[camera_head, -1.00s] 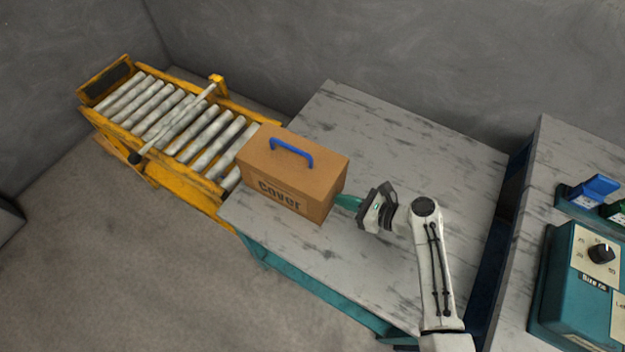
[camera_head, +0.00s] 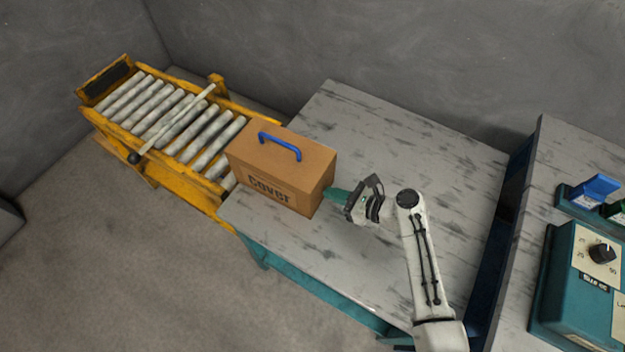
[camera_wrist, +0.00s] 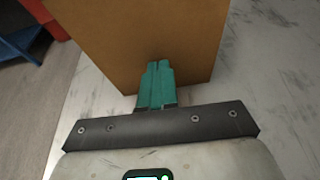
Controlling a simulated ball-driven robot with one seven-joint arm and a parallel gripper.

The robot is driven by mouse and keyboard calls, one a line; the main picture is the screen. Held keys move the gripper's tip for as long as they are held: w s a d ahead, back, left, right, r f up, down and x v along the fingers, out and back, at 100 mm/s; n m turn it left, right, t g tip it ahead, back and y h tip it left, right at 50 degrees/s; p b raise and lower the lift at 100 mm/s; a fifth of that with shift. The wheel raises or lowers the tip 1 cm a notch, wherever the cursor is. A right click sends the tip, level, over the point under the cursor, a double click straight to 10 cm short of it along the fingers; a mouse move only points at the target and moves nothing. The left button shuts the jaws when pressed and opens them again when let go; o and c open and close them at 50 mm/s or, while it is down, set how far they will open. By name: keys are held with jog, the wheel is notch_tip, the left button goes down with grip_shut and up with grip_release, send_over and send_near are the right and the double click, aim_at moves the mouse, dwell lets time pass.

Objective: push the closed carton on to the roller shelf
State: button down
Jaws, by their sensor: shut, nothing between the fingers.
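The closed carton (camera_head: 282,168) is a brown box with a blue handle on top and the word "Cover" on its side. It stands upright on the table's left end, right beside the roller shelf, and its far-left side overlaps the roller ends in the head view. The roller shelf (camera_head: 170,182) has a yellow frame and grey rollers. My gripper (camera_head: 332,194) is shut and empty, its green fingertips at the carton's right face. In the wrist view the shut fingers (camera_wrist: 158,75) meet the carton's plain face (camera_wrist: 150,35); actual contact is hard to tell.
The marbled table (camera_head: 420,150) is clear behind and to the right of the carton. A bar with a black knob (camera_head: 135,158) lies across the rollers. A teal device with a dial (camera_head: 585,275) stands on another table at right.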

aim_at(324, 186)
jog(key=shift+w+a+b, duration=0.15)
jog(key=shift+w+a, duration=0.65)
jog(key=shift+a, duration=0.2)
jog(key=shift+w+a+b, duration=0.15)
jog(key=shift+w+a, duration=0.6)
jog(key=shift+a, duration=0.2)
jog(key=shift+w+a, duration=0.1)
jog(key=shift+w+a+b, duration=0.45)
jog(key=shift+w+a, duration=0.5)
jog(key=shift+a, duration=0.2)
jog(key=shift+w+a+b, duration=0.45)
jog(key=shift+w+a, duration=0.5)
jog(key=shift+a, duration=0.15)
jog(key=shift+w+a+b, duration=0.3)
jog(key=shift+w+a, duration=0.2)
jog(key=shift+a, duration=0.15)
jog(key=shift+f, duration=0.1)
jog(key=shift+w+a+f+b, duration=0.1)
jog(key=shift+w+a+b, duration=0.5)
jog(key=shift+w+a, duration=0.2)
jog(key=shift+w+a+r+b, duration=0.2)
jog(key=shift+w+a+b, duration=1.4)
jog(key=shift+w+a, duration=0.45)
